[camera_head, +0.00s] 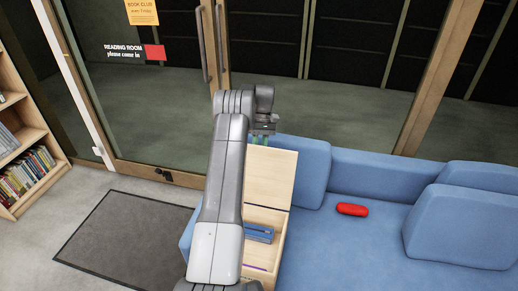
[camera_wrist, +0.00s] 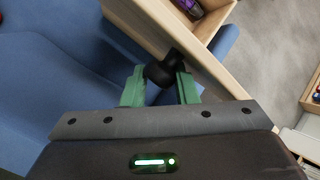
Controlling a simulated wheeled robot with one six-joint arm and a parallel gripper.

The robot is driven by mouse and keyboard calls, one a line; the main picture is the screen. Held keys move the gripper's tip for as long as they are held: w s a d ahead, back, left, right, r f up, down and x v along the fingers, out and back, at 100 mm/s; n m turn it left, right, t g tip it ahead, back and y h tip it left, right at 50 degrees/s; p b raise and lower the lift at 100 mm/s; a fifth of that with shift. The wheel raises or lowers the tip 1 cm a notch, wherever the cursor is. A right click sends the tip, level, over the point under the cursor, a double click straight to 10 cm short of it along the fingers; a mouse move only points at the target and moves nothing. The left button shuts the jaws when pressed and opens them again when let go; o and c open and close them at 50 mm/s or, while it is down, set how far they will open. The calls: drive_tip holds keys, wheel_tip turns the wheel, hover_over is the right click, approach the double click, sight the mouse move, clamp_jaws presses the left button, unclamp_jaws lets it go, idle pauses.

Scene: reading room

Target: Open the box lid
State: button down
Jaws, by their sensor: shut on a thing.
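The light wooden box (camera_head: 281,243) sits on the blue sofa in the head view, partly hidden behind my arm. Its wooden lid (camera_head: 273,178) stands raised, close to upright, at the back of the box, and the inside shows. In the wrist view the lid (camera_wrist: 190,48) is seen nearly edge-on, with a black knob (camera_wrist: 159,72) at its edge. My gripper (camera_head: 259,139) is at the lid's top edge. In the wrist view its green fingers (camera_wrist: 160,88) are shut on the black knob.
A blue item (camera_head: 259,233) lies inside the box. A red object (camera_head: 352,209) rests on the sofa (camera_head: 340,250) to the right, near a blue cushion (camera_head: 460,225). A bookshelf (camera_head: 28,135) stands at the left, and glass doors are behind the sofa. A dark mat (camera_head: 120,240) lies on the floor.

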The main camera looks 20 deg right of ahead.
drive_tip(key=shift+s+f, duration=0.2)
drive_tip(key=shift+f, duration=0.25)
drive_tip(key=c, duration=1.1)
unclamp_jaws()
drive_tip(key=shift+d, duration=0.15)
drive_tip(key=shift+r, duration=0.1)
drive_tip(key=shift+w+a+r, duration=0.1)
drive_tip(key=shift+w+a, duration=0.1)
drive_tip(key=shift+a, duration=0.05)
drive_tip(key=shift+w+d+r, duration=0.15)
drive_tip(key=shift+w+r, duration=0.1)
drive_tip(key=shift+r, duration=0.1)
drive_tip(key=p+v, duration=0.6)
drive_tip(key=p, duration=0.4)
drive_tip(key=shift+r, duration=0.3)
